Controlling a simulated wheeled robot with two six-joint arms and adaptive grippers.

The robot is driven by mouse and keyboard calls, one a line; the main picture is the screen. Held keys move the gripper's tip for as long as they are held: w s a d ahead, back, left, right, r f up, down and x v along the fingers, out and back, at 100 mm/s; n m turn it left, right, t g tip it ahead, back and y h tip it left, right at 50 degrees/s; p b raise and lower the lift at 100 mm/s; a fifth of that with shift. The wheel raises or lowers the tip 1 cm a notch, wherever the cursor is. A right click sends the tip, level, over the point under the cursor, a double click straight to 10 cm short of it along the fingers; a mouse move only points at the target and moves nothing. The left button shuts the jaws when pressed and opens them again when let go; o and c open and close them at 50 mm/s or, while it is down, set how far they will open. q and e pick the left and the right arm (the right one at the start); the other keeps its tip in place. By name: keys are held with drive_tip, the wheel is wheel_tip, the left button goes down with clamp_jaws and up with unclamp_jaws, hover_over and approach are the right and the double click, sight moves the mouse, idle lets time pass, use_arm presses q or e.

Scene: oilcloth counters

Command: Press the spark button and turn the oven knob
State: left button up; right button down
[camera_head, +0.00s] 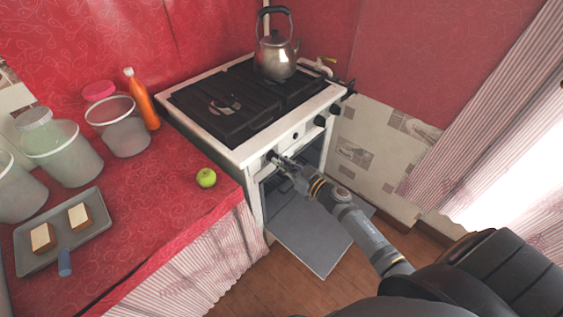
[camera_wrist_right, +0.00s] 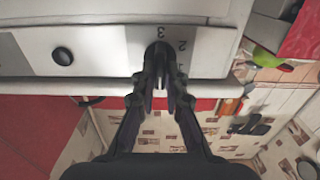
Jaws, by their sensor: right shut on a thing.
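The white stove (camera_head: 228,152) stands against the red wall, and its front panel carries black knobs and a small button. My right gripper (camera_head: 280,162) reaches the left end of this panel. In the right wrist view my right gripper (camera_wrist_right: 159,78) is shut on the dark oven knob (camera_wrist_right: 158,48), beside the printed numbers 2 and 3. The fingers hide part of the knob. A round black button (camera_wrist_right: 63,56), seemingly the spark button, sits apart from the fingers on the same panel. It also shows in the head view (camera_head: 295,135). My left gripper is not in view.
The oven door (camera_head: 310,238) hangs open below my right arm. A kettle (camera_head: 275,58) stands on the hob. The red counter at left holds a green apple (camera_head: 206,178), an orange bottle (camera_head: 143,102), several buckets and a tray (camera_head: 52,263) with bread.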

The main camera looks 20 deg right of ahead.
drive_tip(key=shift+n, duration=0.3)
drive_tip(key=shift+s+a+f+n+b, duration=0.15)
drive_tip(key=shift+n+b, duration=0.5)
drive_tip(key=shift+n, duration=3.2)
drive_tip(key=shift+w+f+n+b, duration=0.15)
drive_tip(key=shift+n+b, duration=0.5)
drive_tip(key=shift+n, duration=3.15)
drive_tip(key=shift+s+a+f+n+b, duration=0.15)
drive_tip(key=shift+n+b, duration=0.5)
drive_tip(key=shift+n, duration=3.2)
drive_tip(key=shift+d, duration=0.1)
drive_tip(key=c, duration=1.4)
unclamp_jaws()
drive_tip(key=shift+r, duration=0.1)
